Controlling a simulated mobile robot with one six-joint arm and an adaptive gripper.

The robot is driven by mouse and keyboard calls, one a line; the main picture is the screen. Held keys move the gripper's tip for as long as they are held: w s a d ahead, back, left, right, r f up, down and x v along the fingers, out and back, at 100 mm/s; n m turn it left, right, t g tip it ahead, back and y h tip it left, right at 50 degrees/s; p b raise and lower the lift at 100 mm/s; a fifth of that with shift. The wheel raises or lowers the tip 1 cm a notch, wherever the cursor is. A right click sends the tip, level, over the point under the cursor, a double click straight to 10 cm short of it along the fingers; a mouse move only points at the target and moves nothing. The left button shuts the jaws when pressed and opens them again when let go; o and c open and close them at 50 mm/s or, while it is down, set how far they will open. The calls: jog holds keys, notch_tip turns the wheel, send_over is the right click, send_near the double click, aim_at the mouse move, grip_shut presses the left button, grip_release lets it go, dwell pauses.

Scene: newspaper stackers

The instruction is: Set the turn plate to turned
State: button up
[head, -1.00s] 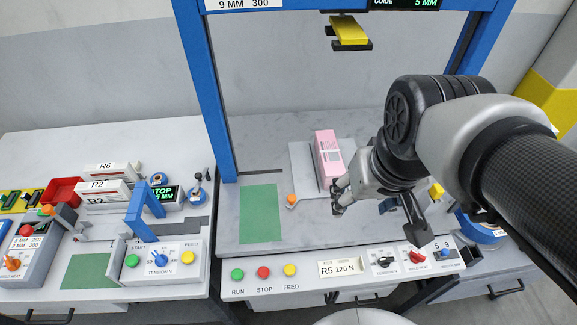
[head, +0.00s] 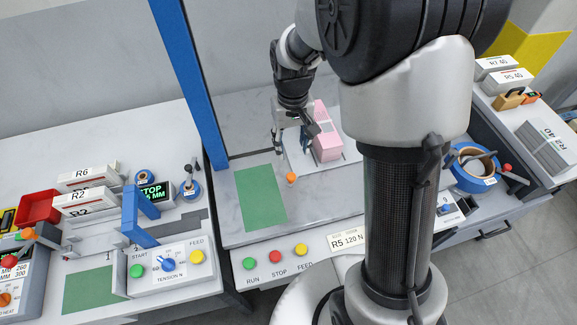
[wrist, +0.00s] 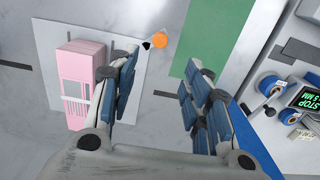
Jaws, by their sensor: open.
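The turn plate (head: 299,162) is a pale grey square sheet on the table. In the wrist view its bare edge (wrist: 48,40) shows beside a pink bundle (wrist: 82,80) with a white band. The pink bundle (head: 326,147) stands on the plate. An orange knob (head: 291,177) sits at the plate's near corner, on a small dark pointed tab. My gripper (head: 293,142) is open and empty, above the plate's left side. In the wrist view the orange knob (wrist: 160,41) lies just beyond the gap between my fingertips (wrist: 161,62), apart from both.
A green mat (head: 255,195) lies left of the plate. A blue frame post (head: 190,80) rises at the table's left. Green, red and yellow buttons (head: 279,256) line the front panel. A second bench at left holds a red bin (head: 38,207) and a blue bracket (head: 137,215).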

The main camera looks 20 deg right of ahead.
aim_at(291, 175)
notch_tip(291, 175, down, 14)
jog(key=b, duration=0.3)
jog(key=shift+f+b, duration=0.1)
jog(key=shift+b, duration=0.3)
jog(key=shift+c, duration=0.5)
grip_shut()
